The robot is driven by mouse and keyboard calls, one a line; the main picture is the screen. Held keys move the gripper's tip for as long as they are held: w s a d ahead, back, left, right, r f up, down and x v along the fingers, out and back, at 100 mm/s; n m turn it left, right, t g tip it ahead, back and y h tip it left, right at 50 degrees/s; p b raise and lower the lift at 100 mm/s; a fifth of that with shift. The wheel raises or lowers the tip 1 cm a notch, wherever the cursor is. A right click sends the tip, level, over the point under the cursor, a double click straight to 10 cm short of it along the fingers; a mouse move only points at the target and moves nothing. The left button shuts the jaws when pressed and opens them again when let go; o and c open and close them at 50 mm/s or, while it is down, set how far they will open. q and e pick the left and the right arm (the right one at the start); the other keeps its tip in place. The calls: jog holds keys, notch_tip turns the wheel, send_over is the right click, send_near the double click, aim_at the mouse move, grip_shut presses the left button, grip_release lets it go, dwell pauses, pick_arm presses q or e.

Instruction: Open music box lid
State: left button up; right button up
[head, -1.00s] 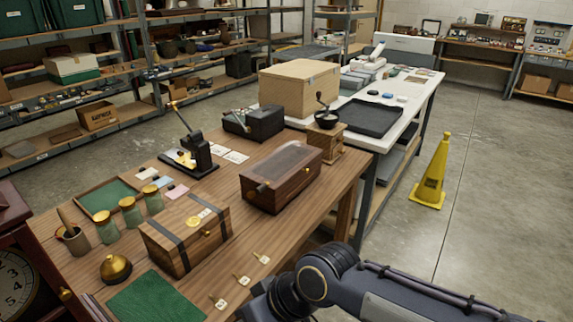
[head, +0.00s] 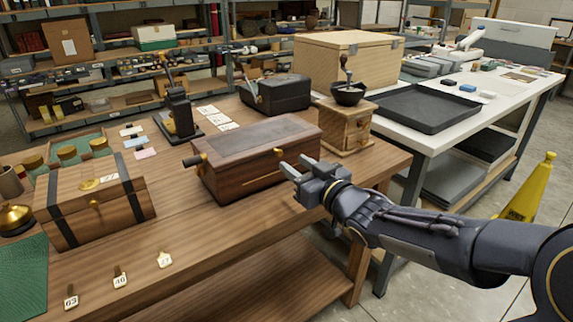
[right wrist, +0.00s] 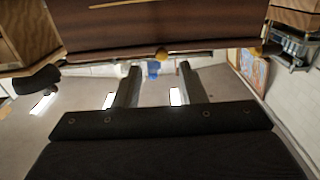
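The music box (head: 245,170) is a dark brown wooden box on the table, with a crank (head: 194,160) at its left end and a small brass knob (head: 280,151) on its front. Its lid (head: 255,138) is shut. My right gripper (head: 287,170) is close in front of the box's right half, near the knob, with its two fingers apart and nothing between them. In the right wrist view the box (right wrist: 150,25) fills the top, with the knob (right wrist: 162,53) beyond the open fingers (right wrist: 158,85). My left gripper is not in view.
A wooden grinder (head: 347,125) stands at the music box's right end. A strapped chest (head: 95,205) stands to the left, and a black box (head: 276,95) behind. Numbered tags (head: 120,280) lie in front. The wooden table (head: 215,240) is bare before the music box.

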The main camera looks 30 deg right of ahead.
aim_at(280, 154)
jog(key=shift+w+a, duration=0.15)
jog(key=shift+w, duration=1.05)
jog(key=shift+w+a, duration=0.1)
jog(key=shift+w, duration=1.05)
jog(key=shift+c, duration=0.4)
grip_shut()
